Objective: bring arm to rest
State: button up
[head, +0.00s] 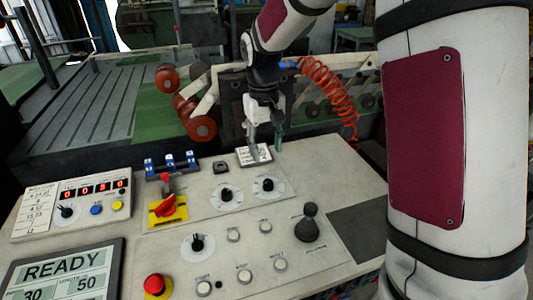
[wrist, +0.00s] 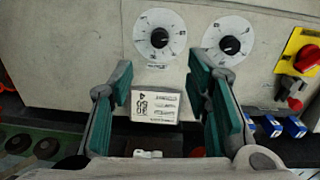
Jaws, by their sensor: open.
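My gripper (head: 265,146) is open above the back edge of the control console (head: 125,237) in the head view. In the wrist view my gripper (wrist: 164,98) shows two teal-padded fingers spread apart with nothing held between them. A small white card with black print (wrist: 155,106) shows in the gap between the fingers. The card (head: 243,156) also shows in the head view just below the fingertips. I cannot tell whether the fingers touch it. My white arm with dark red panels fills the right of the head view.
A red rotary switch on yellow (head: 167,207), a red stop button (head: 155,285) and a READY screen (head: 65,270) lie to the left. Behind are red rollers (head: 201,129) and a coiled orange hose (head: 330,88).

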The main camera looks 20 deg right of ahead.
dwell(0.4)
jog(key=s+r+t, duration=0.3)
jog(key=s+r, duration=0.8)
jog(key=s, duration=0.2)
jog(key=s+r+t, duration=0.1)
jog(key=s+t, duration=0.1)
jog(key=s, duration=1.1)
jog(key=shift+s+d+m, duration=0.4)
